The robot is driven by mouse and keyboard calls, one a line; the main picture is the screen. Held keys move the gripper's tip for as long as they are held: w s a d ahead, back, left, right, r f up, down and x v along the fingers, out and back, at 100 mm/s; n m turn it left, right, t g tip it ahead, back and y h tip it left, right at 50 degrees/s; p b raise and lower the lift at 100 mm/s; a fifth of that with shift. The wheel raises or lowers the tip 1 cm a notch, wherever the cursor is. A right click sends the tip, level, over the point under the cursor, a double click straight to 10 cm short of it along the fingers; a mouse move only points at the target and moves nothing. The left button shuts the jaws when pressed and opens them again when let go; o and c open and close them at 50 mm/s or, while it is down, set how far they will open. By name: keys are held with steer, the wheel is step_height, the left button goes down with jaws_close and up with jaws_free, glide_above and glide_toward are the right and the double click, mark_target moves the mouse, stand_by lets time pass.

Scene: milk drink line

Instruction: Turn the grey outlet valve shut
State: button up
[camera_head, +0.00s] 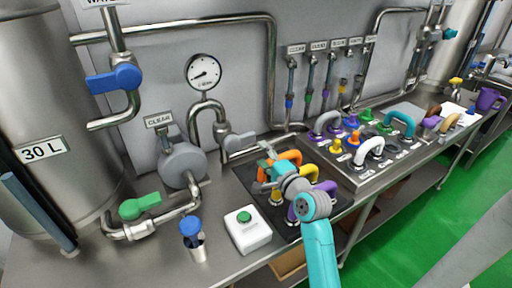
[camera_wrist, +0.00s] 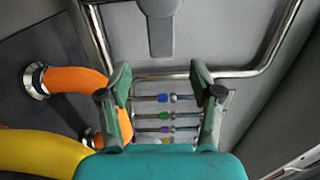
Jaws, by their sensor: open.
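The grey outlet valve (camera_head: 238,141) is a flat grey lever on the steel pipe below the round gauge. In the wrist view a grey lever (camera_wrist: 161,30) shows at the top centre, beyond and above the fingertips, its upper end cut off by the frame. My gripper (camera_head: 265,150) is just right of and nearer than the valve in the head view, apart from it. In the wrist view my gripper (camera_wrist: 161,78) is open, with nothing between its two green fingers.
Orange (camera_wrist: 75,80) and yellow (camera_wrist: 45,150) curved handles lie close left of my gripper in the wrist view. A steel pipe (camera_wrist: 225,73) runs behind the fingers. A white box with a green button (camera_head: 247,230) and a blue-topped fitting (camera_head: 190,228) stand nearer on the counter.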

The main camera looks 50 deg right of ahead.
steer(key=shift+v, duration=1.05)
